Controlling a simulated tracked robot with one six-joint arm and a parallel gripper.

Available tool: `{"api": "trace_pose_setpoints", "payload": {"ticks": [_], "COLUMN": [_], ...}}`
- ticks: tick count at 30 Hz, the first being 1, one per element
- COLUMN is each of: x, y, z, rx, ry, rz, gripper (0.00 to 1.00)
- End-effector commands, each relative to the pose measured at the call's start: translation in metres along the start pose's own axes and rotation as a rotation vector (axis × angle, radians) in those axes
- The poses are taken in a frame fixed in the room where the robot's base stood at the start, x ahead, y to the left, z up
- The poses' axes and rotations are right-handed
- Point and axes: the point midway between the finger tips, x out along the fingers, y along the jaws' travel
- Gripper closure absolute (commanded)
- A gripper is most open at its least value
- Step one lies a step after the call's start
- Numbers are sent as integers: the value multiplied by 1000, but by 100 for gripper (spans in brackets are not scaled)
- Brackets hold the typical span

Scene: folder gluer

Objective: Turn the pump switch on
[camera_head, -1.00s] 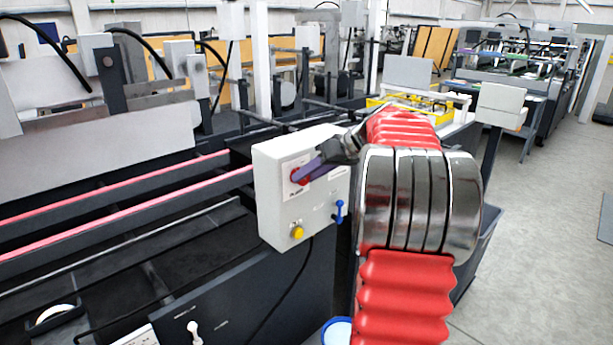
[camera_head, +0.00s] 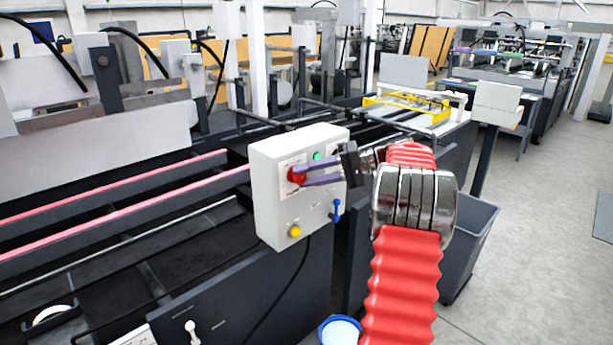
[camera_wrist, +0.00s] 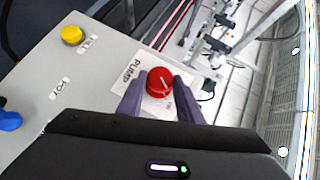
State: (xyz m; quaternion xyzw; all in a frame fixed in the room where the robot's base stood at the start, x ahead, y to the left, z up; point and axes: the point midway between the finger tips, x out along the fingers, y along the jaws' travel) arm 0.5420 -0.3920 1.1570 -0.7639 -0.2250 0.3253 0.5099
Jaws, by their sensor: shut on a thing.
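The pump switch (camera_head: 296,176) is a red round knob on a white plate on the front of a white control box. It also shows in the wrist view (camera_wrist: 160,82), beside the word PUMP, with a pale pointer line across its face. My gripper (camera_head: 305,174) reaches the knob from the right with two purple fingers. In the wrist view the fingers (camera_wrist: 160,95) stand on either side of the knob and are shut on it. A green lamp (camera_head: 317,156) shows lit on the box above the fingers.
The same box (camera_head: 270,205) carries a yellow button (camera_head: 294,231) and a blue lever (camera_head: 337,209) below the knob. A blue-rimmed bucket (camera_head: 341,331) stands below near my arm. A dark bin (camera_head: 470,250) stands to the right, with open floor beyond.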

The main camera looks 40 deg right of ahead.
Motion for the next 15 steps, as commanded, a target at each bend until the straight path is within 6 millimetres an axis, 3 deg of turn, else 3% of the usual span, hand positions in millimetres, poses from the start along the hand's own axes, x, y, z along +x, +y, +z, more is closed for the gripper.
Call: {"api": "trace_pose_setpoints", "payload": {"ticks": [15], "x": [-2], "y": [4], "z": [-1], "rx": [42], "ry": [7], "rz": [-36], "gripper": [90]}}
